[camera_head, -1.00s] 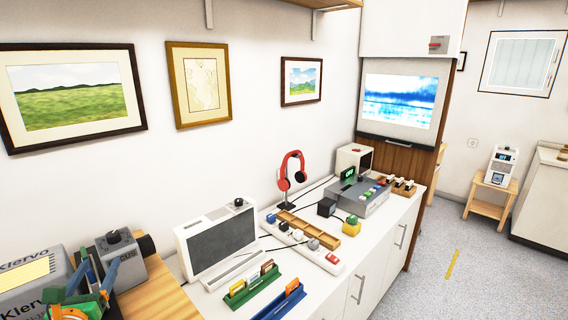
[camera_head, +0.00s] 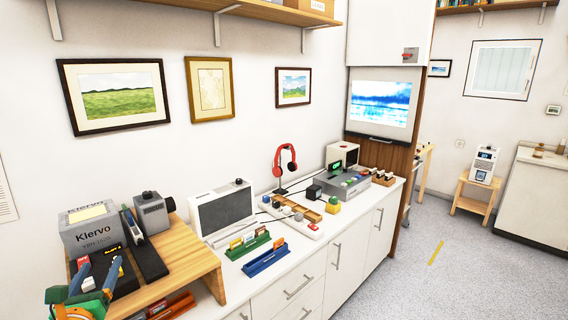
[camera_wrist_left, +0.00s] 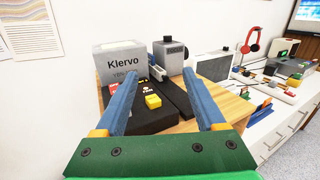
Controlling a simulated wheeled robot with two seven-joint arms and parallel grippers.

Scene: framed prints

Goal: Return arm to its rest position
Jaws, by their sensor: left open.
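My left gripper (camera_head: 97,268), green with blue fingers, is at the lower left of the head view, in front of the wooden riser (camera_head: 186,268). In the left wrist view the two fingers of the gripper (camera_wrist_left: 160,78) are spread apart with nothing held between them. The gripper looks apart from these things. My right gripper is in neither view.
A wooden shelf (camera_head: 245,9) overhangs the framed prints.

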